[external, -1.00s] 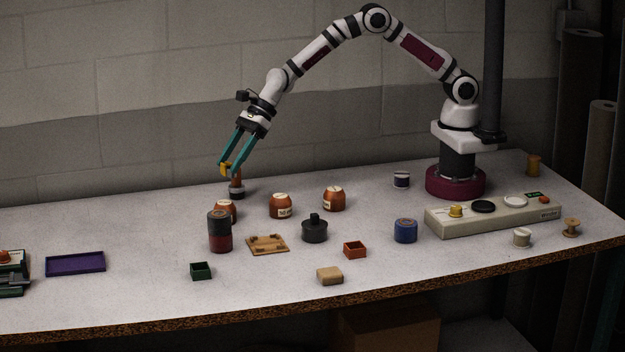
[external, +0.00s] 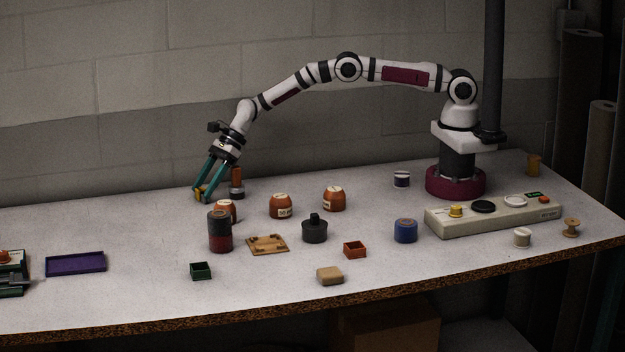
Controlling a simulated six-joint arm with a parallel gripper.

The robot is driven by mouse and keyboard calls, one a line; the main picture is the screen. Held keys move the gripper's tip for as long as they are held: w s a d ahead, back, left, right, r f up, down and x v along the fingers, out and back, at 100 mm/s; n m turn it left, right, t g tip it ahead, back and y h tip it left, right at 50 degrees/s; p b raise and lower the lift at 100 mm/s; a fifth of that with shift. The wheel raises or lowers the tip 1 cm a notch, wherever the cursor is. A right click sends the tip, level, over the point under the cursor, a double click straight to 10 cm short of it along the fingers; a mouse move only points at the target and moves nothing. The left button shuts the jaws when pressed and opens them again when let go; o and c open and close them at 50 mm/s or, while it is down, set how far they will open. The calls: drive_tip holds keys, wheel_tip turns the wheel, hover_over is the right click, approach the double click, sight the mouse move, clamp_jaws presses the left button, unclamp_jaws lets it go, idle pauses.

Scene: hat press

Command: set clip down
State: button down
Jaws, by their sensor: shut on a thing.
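My gripper (external: 203,196) has teal fingers and is at the back left of the table, low over the surface. It is shut on a small yellow clip (external: 199,193). The clip is at or just above the tabletop; I cannot tell whether it touches. The fingers partly cover the clip.
A brown-handled tool with a dark base (external: 237,184) stands just right of my gripper. A purple tray (external: 76,263) lies at the left. The table (external: 130,222) left of my gripper is clear.

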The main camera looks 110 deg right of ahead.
drive_tip(key=shift+c, duration=1)
unclamp_jaws()
drive_tip(key=shift+f, duration=0.1)
drive_tip(key=v, duration=0.8)
drive_tip(key=s+a+r+n+g+y, duration=0.1)
drive_tip(key=s+a+r+n+g, duration=0.2)
drive_tip(key=s+a+r+n, duration=1)
drive_tip(key=s+a+r+n+g, duration=0.2)
drive_tip(key=s+a+n, duration=0.1)
drive_tip(key=s, duration=0.7)
drive_tip(key=s+a+r+n+g, duration=0.1)
drive_tip(key=s+a+r+n, duration=0.25)
drive_tip(key=s, duration=0.65)
drive_tip(key=s+f+n+g+h, duration=0.1)
drive_tip(key=s+f+n, duration=0.1)
drive_tip(key=s, duration=0.5)
drive_tip(key=s+d+f+n+h, duration=0.1)
drive_tip(key=s+n, duration=0.3)
drive_tip(key=s, duration=0.4)
drive_tip(key=shift+f+n+g, duration=0.35)
drive_tip(key=shift+f+g, duration=0.05)
